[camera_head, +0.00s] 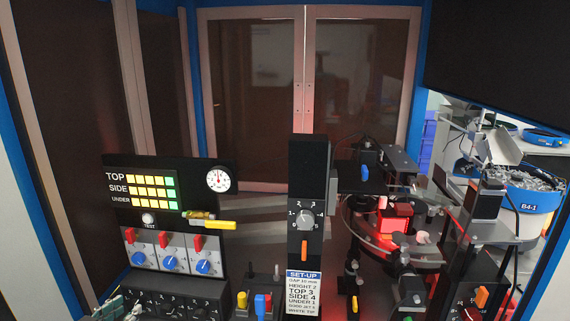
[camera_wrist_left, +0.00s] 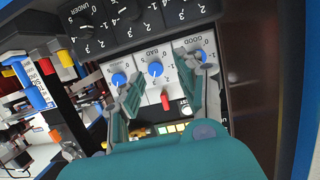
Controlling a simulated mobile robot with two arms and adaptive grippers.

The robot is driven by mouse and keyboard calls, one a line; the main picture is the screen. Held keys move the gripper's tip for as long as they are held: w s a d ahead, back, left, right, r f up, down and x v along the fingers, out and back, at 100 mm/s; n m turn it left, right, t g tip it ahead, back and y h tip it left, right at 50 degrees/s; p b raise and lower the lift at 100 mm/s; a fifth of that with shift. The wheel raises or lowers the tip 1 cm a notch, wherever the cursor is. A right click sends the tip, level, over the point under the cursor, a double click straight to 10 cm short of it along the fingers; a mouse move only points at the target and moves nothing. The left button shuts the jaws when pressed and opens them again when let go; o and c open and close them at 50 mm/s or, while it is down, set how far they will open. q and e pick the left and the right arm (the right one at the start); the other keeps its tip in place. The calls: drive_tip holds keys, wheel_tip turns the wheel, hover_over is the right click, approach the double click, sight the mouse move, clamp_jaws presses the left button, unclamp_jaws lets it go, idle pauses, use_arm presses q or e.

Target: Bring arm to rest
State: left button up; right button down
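My left gripper (camera_head: 120,309) shows only in part at the bottom left of the head view, low in front of the control panel. In the left wrist view my left gripper (camera_wrist_left: 162,78) has its two teal-grey fingers spread apart with nothing between them. Behind the fingers are the blue knobs (camera_wrist_left: 155,69) on white plates, including ones marked BAD and GOOD. I cannot tell whether the fingers touch the panel. My right gripper is in neither view.
The panel carries lit TOP, SIDE and UNDER lamps (camera_head: 151,188), a gauge (camera_head: 219,179) and red switches (camera_head: 163,240). A dial post (camera_head: 306,215) with a SET-UP card (camera_head: 303,293) stands mid-view. The red-lit sorting machine (camera_head: 394,222) and blue bowl B4-1 (camera_head: 531,200) are at right.

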use_arm(q)
drive_tip(key=s+d+f+m+g, duration=0.1)
drive_tip(key=s+d+f+g, duration=0.4)
drive_tip(key=s+d+f, duration=0.65)
drive_tip(key=s+d+f+g+y, duration=0.1)
drive_tip(key=s+d+g, duration=0.2)
drive_tip(key=s, duration=0.5)
drive_tip(key=s+d+f+g+y, duration=0.1)
drive_tip(key=s+d+g, duration=0.2)
drive_tip(key=s, duration=0.6)
wheel_tip(320, 180, down, 32)
drive_tip(key=s+g+b, duration=0.2)
drive_tip(key=b, duration=0.2)
drive_tip(key=s+a+f+b, duration=0.3)
drive_tip(key=s+f, duration=1.3)
drive_tip(key=f, duration=0.1)
drive_tip(key=shift+f+g, duration=0.4)
